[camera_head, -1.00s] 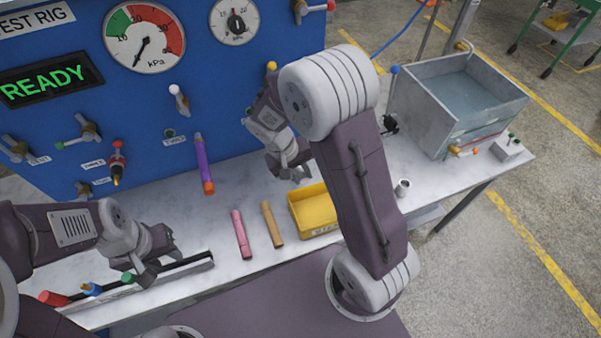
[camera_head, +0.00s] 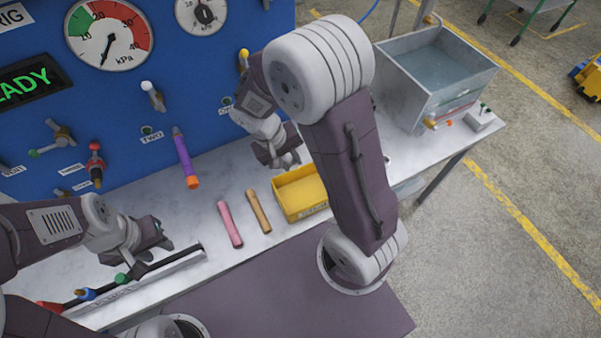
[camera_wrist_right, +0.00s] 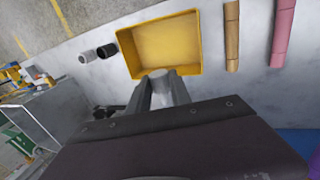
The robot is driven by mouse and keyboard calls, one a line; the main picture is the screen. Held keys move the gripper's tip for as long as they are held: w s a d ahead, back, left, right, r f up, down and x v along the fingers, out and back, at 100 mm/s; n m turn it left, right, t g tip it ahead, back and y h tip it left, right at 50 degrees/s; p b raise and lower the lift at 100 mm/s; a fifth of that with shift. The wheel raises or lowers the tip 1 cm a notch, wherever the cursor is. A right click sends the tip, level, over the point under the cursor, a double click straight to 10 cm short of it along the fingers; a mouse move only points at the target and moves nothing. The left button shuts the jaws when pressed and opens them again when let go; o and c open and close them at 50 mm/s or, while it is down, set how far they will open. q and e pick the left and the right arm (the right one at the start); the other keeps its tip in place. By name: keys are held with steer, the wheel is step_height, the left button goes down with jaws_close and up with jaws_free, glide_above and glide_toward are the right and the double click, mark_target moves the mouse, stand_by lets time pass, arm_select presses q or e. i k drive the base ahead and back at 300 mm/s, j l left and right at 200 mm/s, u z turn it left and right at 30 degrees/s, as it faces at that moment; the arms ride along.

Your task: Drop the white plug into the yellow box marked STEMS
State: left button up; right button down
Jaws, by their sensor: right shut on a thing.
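The yellow box (camera_head: 283,212) stands on the bench and looks empty; its front label is too small to read. It also shows in the right wrist view (camera_wrist_right: 160,42). My right gripper (camera_head: 284,160) is above the bench, just behind and left of the box in the head view. In the right wrist view its fingers (camera_wrist_right: 160,90) are shut on a pale round-ended piece, seemingly the white plug (camera_wrist_right: 160,73), near the box's lower rim. The plug is hidden in the head view. My left gripper (camera_head: 152,243) hovers by the rack of hoses; its jaw gap is unclear.
A pink tube (camera_head: 230,225) and a tan tube (camera_head: 258,211) lie left of the box. A pale cylinder (camera_wrist_right: 88,56) and a black cylinder (camera_wrist_right: 107,50) stand beside it. A purple hose (camera_head: 184,158) hangs from the blue panel. A grey water tank (camera_head: 435,80) stands right.

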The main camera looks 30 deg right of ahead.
mark_target(307, 193)
steer(key=l+z, duration=0.2)
steer(key=z, duration=0.85)
